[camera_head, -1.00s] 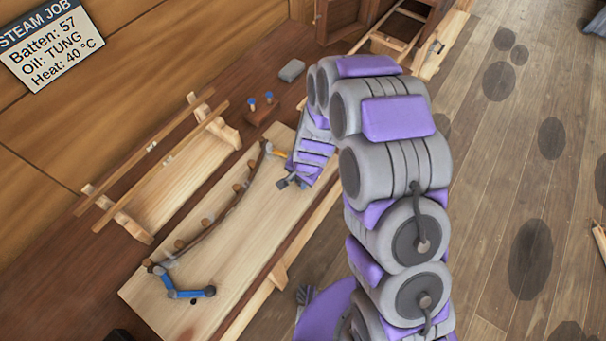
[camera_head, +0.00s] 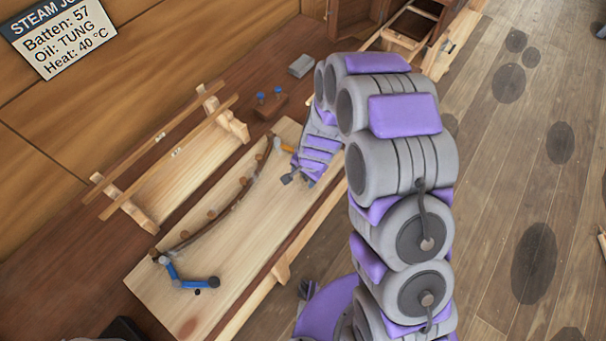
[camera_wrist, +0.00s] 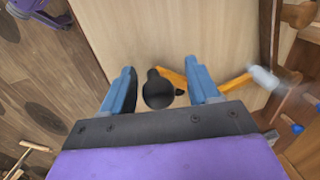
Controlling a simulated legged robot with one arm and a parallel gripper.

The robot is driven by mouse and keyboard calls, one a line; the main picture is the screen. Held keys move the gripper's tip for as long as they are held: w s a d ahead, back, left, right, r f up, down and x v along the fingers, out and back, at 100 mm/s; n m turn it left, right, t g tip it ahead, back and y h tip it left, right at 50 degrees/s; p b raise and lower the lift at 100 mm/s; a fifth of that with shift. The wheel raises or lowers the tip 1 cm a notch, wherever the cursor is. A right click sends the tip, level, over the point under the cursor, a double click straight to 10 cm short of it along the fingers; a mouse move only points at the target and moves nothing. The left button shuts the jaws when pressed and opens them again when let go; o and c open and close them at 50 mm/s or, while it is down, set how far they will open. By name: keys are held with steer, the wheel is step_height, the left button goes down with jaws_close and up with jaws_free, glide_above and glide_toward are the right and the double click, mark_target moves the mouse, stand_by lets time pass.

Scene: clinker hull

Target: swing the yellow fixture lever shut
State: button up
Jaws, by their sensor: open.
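The yellow fixture lever (camera_head: 287,148) is at the far end of a pale board (camera_head: 213,273), by the end of a curved dark batten (camera_head: 228,208). In the wrist view the lever (camera_wrist: 236,83) runs from a pale grey tip at right, behind my right finger, to a dark round knob (camera_wrist: 158,91). My gripper (camera_wrist: 161,72) is open, with the knob showing between its blue fingers. I cannot tell whether either finger touches it. In the head view my gripper (camera_head: 288,179) is just on the near side of the lever, which is partly hidden by my arm.
A blue lever (camera_head: 190,281) is at the batten's near end. Several wooden pegs line the batten. A rack with long strips (camera_head: 165,155) stands at left, a small block with blue-topped pegs (camera_head: 270,105) behind. Open floor (camera_head: 500,180) lies right.

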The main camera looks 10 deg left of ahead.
steer(key=shift+d+r, duration=0.2)
steer(key=shift+r, duration=0.25)
step_height(320, 180, up, 16)
steer(key=s+d+p, duration=0.1)
steer(key=d, duration=0.1)
steer(key=shift+s+d, duration=0.15)
steer(key=shift+d, duration=0.1)
stand_by(0.3)
steer(key=s+d+r+n+g+h+b, duration=0.1)
steer(key=s+d+r+n+b, duration=0.1)
steer(key=s+d, duration=0.8)
steer(key=s+d+r+n+g+h+b, duration=0.1)
steer(key=s+d+r+n+b, duration=0.2)
steer(key=s+d, duration=0.7)
steer(key=s+r+b, duration=0.2)
steer(key=s+r, duration=0.1)
steer(key=s, duration=0.3)
steer(key=shift+d+r+g, duration=0.15)
steer(key=shift+d+g, duration=0.05)
steer(key=shift+g, duration=0.2)
